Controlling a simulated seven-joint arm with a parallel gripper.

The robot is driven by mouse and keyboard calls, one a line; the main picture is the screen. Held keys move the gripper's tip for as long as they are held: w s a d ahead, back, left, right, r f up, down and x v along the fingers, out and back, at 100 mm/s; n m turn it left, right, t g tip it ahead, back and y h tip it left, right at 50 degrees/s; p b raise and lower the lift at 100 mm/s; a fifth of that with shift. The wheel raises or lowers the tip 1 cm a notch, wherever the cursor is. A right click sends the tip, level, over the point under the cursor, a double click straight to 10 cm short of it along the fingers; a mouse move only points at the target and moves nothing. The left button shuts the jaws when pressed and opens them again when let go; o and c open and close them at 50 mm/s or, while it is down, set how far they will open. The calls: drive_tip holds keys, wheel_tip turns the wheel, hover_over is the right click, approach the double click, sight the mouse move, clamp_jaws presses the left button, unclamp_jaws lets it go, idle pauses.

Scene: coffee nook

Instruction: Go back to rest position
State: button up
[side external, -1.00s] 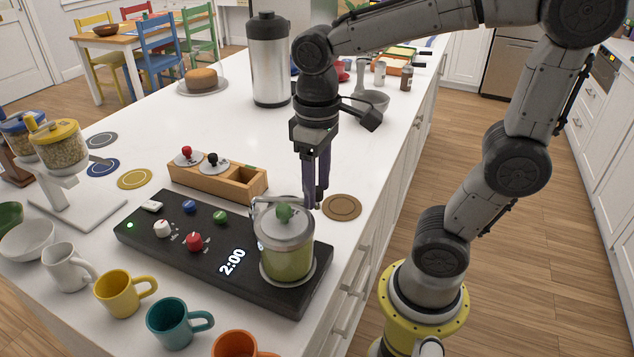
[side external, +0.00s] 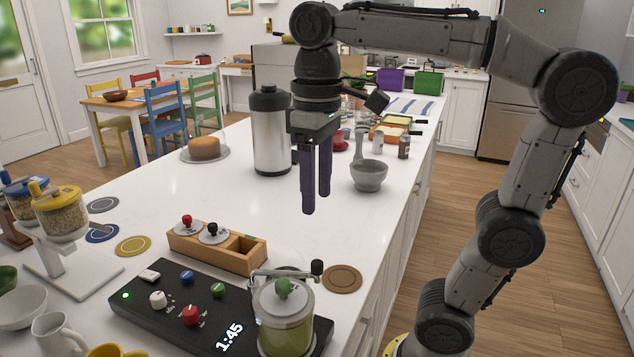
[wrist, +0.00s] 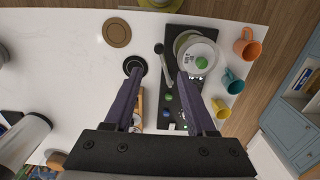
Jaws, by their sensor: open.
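My gripper (side external: 314,203) hangs pointing down above the white counter, with its two dark purple fingers apart and nothing between them. In the wrist view, the open fingers (wrist: 159,76) show over the counter. Below and nearer the side camera, a glass pot (side external: 286,318) with green contents and a green-knobbed lid stands on the right part of a black control panel (side external: 205,308). The panel's display reads 1:45. My gripper is clear of the pot.
A tall steel dispenser (side external: 271,135) stands behind and left of my gripper; a grey mortar (side external: 368,176) is at right. A wooden box (side external: 217,248) with spare knobs and a brown coaster (side external: 342,279) lie lower. Mugs line the panel's near side. Mid-counter is mostly clear.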

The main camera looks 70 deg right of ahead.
drive_tip(key=shift+r, duration=0.35)
drive_tip(key=s+f+t, duration=0.2)
drive_tip(key=f, duration=0.4)
drive_tip(key=s+d+f+t, duration=0.1)
drive_tip(key=s+f+t, duration=0.2)
drive_tip(key=f, duration=0.3)
drive_tip(key=shift+s+d+f+t, duration=0.15)
drive_tip(key=shift+f+t, duration=0.15)
idle(6.2)
